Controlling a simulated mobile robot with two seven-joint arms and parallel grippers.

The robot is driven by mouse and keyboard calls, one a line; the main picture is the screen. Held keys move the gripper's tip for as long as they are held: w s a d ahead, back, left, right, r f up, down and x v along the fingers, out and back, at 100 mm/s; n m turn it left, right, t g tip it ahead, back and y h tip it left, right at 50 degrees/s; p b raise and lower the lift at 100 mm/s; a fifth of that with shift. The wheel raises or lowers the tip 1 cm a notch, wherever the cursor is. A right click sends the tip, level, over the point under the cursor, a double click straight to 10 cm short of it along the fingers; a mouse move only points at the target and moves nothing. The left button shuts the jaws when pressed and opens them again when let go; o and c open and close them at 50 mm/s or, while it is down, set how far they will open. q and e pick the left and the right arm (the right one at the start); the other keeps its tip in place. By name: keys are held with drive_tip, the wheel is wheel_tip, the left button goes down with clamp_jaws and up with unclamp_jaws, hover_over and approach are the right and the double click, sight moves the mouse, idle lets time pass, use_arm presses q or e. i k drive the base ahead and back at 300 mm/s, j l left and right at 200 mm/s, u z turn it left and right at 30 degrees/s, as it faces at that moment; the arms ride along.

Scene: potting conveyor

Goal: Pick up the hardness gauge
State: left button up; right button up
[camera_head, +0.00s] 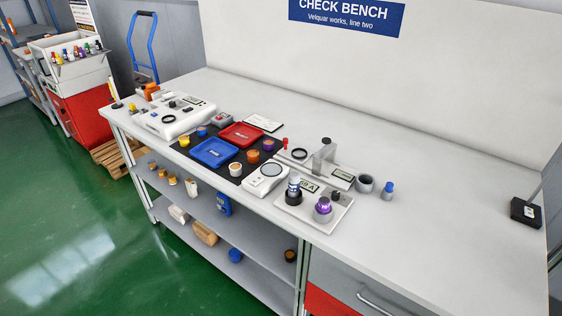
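No part is clearly marked as the hardness gauge. A likely candidate is the small black and silver upright piece (293,190) on a pale base plate (322,222) near the bench's front edge. A small display (309,186) behind it seems to read a number and "A". A purple-topped round piece (323,207) stands to its right on the same plate. Neither of my grippers is in view.
The white bench (440,235) is bare on the right except for a black block (526,211). Blue tray (214,152) and red tray (241,135) lie on a dark mat with several small pots. A white round-topped instrument (265,178) stands left of the plate.

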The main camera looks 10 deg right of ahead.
sight(294, 178)
drive_tip(key=z, duration=0.4)
drive_tip(key=i+j+z, duration=0.2)
drive_tip(key=j+z, duration=0.2)
drive_tip(key=j, duration=0.15)
drive_tip(key=i+j+z, duration=0.25)
drive_tip(key=j+z, duration=0.15)
drive_tip(key=j, duration=0.85)
drive_tip(key=i, duration=0.05)
